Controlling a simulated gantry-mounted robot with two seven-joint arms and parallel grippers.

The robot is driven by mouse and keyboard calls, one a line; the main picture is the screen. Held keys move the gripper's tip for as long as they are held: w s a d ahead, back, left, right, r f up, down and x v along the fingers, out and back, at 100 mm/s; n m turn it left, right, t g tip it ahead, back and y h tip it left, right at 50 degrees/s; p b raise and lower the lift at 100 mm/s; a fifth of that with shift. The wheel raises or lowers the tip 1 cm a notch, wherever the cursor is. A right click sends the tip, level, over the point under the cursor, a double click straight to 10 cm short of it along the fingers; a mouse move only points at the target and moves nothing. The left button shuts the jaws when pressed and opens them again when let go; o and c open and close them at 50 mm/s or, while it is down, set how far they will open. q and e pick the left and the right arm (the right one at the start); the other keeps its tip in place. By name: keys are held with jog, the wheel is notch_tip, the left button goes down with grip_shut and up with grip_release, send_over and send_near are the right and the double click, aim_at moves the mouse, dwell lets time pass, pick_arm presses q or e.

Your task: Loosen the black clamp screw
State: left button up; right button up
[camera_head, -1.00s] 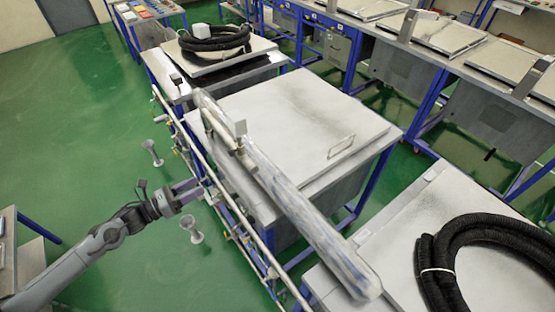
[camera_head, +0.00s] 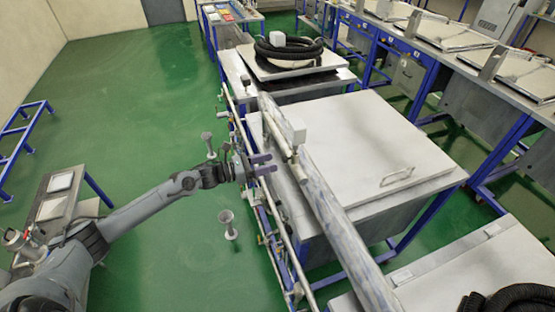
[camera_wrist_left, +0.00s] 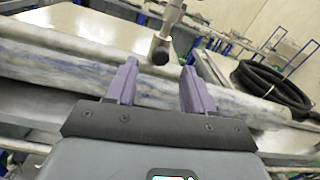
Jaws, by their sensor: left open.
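A black round knob, which looks like the black clamp screw (camera_wrist_left: 160,52), sits at the end of a metal fitting at the top middle of the left wrist view. My left gripper (camera_wrist_left: 159,66) is open, with its two purple fingers on either side of the knob's line. The knob shows between and just beyond the fingertips; I cannot tell how far away it is. In the head view my left gripper (camera_head: 271,163) is at the side rail of the middle table, near the long tube. I cannot make out the screw there. My right gripper is out of view.
A long whitish tube (camera_head: 335,220) lies along the edge of the large white lid (camera_head: 370,135). A metal rail (camera_head: 262,190) with fittings runs along the table's left side. A coiled black hose (camera_head: 288,47) lies behind.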

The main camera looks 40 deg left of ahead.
aim_at(287, 159)
pick_arm(q)
jog(key=shift+p+x, duration=0.3)
jog(key=shift+x, duration=1.65)
grip_shut()
